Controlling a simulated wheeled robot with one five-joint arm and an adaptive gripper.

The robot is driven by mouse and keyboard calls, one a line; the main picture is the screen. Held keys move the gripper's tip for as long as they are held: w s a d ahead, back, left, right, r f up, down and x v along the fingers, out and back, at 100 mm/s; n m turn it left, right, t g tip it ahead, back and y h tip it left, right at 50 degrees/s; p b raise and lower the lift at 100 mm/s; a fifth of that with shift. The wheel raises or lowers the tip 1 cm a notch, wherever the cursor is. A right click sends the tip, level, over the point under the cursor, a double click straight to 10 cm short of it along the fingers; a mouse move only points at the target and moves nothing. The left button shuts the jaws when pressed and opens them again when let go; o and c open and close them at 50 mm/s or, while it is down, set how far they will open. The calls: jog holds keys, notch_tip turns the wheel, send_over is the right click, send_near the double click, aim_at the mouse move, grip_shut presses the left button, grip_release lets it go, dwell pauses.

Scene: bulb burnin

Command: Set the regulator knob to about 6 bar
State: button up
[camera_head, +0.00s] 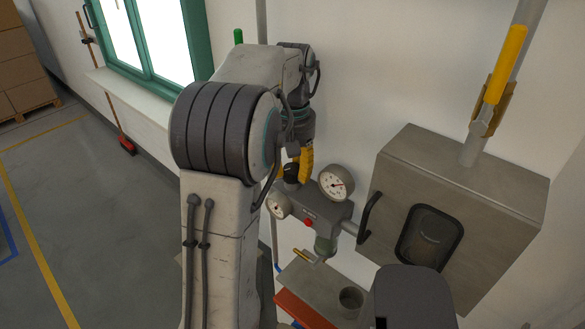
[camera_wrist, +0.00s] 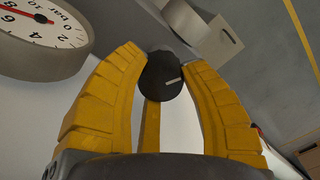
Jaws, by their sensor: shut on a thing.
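In the head view the knob (camera_head: 291,172) shows beside a yellow finger (camera_head: 306,165), partly hidden by my arm. A round white gauge (camera_head: 336,184) with a red needle is just right of the knob. This gauge (camera_wrist: 40,30) also shows at the upper left of the wrist view, tilted and cut off by the frame. I cannot read its exact value.
A second gauge (camera_head: 278,206) and a red button (camera_head: 308,223) are on the regulator body below. A grey metal box (camera_head: 460,200) with a dark window and handle stands close on the right. A shelf (camera_head: 310,283) with a round cup (camera_head: 351,298) is below.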

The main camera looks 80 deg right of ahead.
jog(key=shift+a+f, duration=0.2)
jog(key=o, duration=1)
jog(key=shift+s, duration=0.1)
jog(key=shift+o, duration=1)
jog(key=shift+r, duration=0.15)
jog(key=shift+n, duration=0.4)
